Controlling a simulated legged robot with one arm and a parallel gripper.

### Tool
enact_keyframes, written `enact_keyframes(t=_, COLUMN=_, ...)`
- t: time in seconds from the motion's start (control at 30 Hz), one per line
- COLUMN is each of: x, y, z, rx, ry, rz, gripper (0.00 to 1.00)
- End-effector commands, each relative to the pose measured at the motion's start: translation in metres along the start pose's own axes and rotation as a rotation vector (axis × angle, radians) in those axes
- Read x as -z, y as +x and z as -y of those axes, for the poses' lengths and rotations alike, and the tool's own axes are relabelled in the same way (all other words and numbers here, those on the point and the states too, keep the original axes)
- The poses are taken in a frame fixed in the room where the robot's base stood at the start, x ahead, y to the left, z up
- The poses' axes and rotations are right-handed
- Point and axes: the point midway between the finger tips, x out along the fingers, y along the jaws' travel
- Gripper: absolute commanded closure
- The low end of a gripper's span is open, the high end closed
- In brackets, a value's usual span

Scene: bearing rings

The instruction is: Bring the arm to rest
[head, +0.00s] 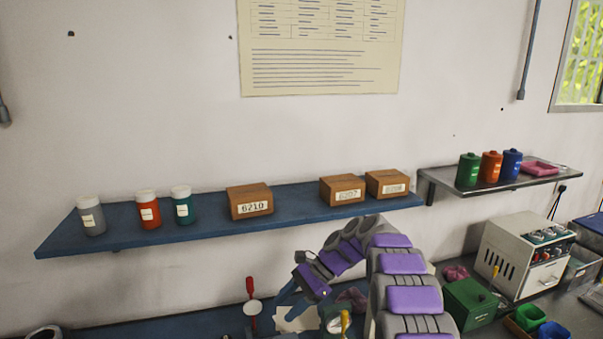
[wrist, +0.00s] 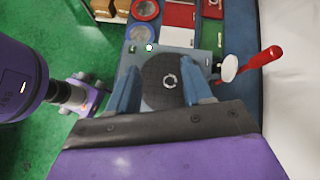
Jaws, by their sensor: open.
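My arm, grey with purple panels, rises at the lower middle of the head view and bends down to the left. My gripper (head: 284,297) points down over the blue bench below the shelf. In the wrist view my gripper (wrist: 160,72) has its two blue fingers spread apart, with nothing held between them. I cannot tell the exact height of the fingertips above the pad.
A red-handled lever (wrist: 262,58) with a white disc stands close to the right of the fingers. Two round trays (wrist: 145,10) lie beyond. The blue wall shelf (head: 300,203) holds bottles and boxes above my gripper. A beige machine (head: 520,255) stands at right.

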Motion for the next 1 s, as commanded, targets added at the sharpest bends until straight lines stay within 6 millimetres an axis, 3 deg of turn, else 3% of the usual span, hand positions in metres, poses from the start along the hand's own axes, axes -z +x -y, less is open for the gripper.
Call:
enact_keyframes(t=0.47, x=-0.045, y=-0.013, z=-0.103, rx=-0.095, ry=-0.198, rz=-0.216, gripper=0.5)
enact_keyframes(t=1.0, x=-0.075, y=0.0, z=-0.267, rx=-0.3, ry=-0.475, rz=-0.416, gripper=0.5)
